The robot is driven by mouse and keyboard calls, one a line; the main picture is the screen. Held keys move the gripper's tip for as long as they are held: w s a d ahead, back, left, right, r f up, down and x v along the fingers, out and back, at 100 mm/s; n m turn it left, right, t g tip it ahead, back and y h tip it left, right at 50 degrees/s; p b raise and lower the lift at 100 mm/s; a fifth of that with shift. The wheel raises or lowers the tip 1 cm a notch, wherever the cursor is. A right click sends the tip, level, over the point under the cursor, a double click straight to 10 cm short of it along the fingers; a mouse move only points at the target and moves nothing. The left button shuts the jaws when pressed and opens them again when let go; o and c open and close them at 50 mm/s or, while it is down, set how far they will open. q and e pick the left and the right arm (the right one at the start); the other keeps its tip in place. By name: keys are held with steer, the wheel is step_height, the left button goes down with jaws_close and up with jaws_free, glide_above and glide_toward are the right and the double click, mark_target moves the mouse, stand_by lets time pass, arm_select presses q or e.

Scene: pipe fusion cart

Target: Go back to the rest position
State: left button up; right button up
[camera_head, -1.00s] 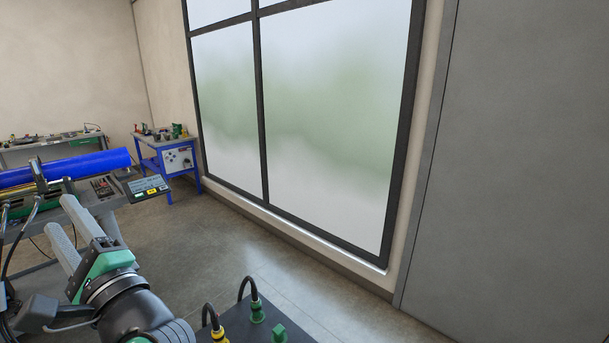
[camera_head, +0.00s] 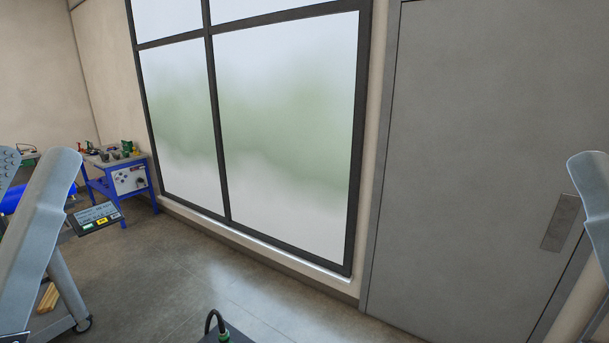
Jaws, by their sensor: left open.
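My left gripper (camera_head: 36,162) is large and close at the left edge, its grey fingers pointing up. The fingers stand apart with nothing between them. My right gripper (camera_head: 592,190) shows only as one grey finger at the right edge. The rest of it is out of view. Both are in free air, well apart from each other.
Behind my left gripper are a blue pipe (camera_head: 10,199) and a small display panel (camera_head: 95,217) of the cart. A blue workbench (camera_head: 124,182) stands by the window (camera_head: 285,140). A grey door (camera_head: 470,170) is at right.

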step_height(320, 180, up, 20)
steer(key=p, duration=1.6)
steer(key=shift+p, duration=0.4)
